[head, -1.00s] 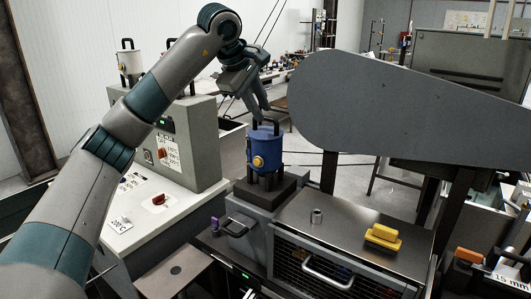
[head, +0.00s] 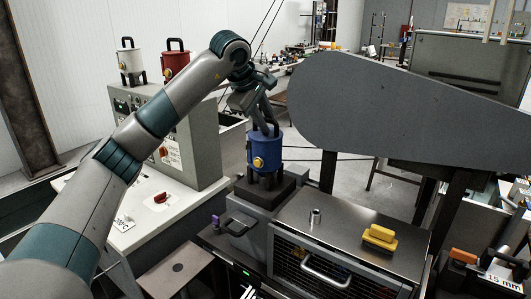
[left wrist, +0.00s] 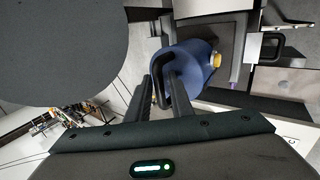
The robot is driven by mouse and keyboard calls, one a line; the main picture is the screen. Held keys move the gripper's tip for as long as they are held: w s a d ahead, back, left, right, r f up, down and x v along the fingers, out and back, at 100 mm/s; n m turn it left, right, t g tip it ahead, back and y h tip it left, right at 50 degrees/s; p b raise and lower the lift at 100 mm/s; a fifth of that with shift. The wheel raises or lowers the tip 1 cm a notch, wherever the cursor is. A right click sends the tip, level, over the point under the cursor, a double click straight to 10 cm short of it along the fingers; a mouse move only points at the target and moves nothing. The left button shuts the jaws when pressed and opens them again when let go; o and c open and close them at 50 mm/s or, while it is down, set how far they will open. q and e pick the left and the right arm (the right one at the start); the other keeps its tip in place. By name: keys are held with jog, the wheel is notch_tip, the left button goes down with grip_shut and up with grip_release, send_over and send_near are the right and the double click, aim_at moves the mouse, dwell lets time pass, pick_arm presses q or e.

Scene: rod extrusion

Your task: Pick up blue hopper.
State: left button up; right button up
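The blue hopper (head: 266,152) stands upright on a dark block on the grey machine in the middle of the head view. It has a yellow knob on its side and a black loop handle on top. In the left wrist view the hopper (left wrist: 195,65) is seen from above. My left gripper (head: 268,126) is at the handle from above. In the left wrist view the fingers of my left gripper (left wrist: 162,82) are apart, with part of the handle between them; firm contact does not show. My right gripper is not in view.
A large dark grey rounded panel (head: 385,115) stands close to the right of my gripper. A white hopper (head: 131,62) and a red hopper (head: 176,62) stand on the control cabinet at the left. A yellow block (head: 379,238) lies on the metal top (head: 345,220) at the front right.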

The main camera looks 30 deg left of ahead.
pick_arm(q)
grip_shut()
dwell(1.4)
jog(key=shift+r, duration=0.15)
